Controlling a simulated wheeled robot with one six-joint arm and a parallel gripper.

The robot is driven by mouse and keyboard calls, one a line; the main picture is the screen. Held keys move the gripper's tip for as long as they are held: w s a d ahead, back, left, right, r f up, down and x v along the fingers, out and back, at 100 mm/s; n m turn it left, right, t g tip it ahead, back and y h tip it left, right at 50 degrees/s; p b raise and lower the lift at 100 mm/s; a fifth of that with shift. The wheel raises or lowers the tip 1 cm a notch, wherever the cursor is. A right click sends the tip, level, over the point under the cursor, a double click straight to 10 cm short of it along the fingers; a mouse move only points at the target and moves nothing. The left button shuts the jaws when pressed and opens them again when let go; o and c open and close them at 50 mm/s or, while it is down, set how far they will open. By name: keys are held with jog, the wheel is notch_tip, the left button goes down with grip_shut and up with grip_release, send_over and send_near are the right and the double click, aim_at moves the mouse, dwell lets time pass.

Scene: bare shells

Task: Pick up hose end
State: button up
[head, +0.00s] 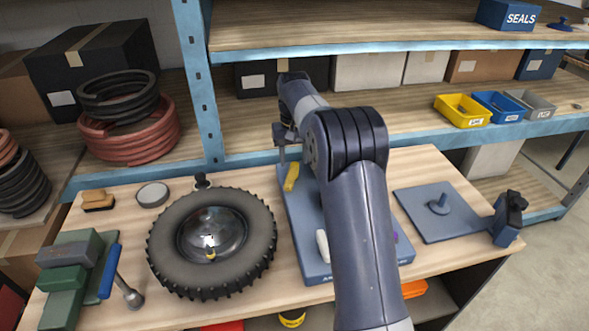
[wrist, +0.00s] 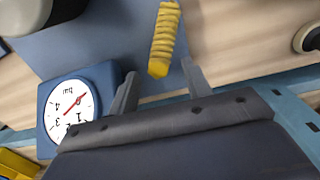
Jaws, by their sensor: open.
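A yellow ribbed piece, seemingly the hose end (head: 291,177), lies near the back left of a blue tray (head: 295,222) on the workbench. In the wrist view the yellow ribbed piece (wrist: 165,38) points down toward the gap between my fingers. My gripper (head: 286,150) is open and empty, just behind and above the yellow piece in the head view. In the wrist view my gripper (wrist: 160,82) has its two fingers apart, with the yellow end near the fingertips. I cannot tell whether they touch. My arm hides much of the tray.
A pressure gauge (wrist: 70,108) stands close beside one finger. A tyre (head: 167,253) lies left of the tray, and a blue plate with a peg (head: 430,222) lies to the right. A shelf upright (head: 197,90) and shelf edge (head: 400,128) rise behind the bench.

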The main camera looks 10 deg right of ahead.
aim_at(295, 164)
notch_tip(295, 164, down, 3)
jog(key=shift+d+f, duration=0.1)
jog(key=shift+f, duration=0.05)
jog(key=shift+s, duration=0.1)
grip_shut()
dwell(0.4)
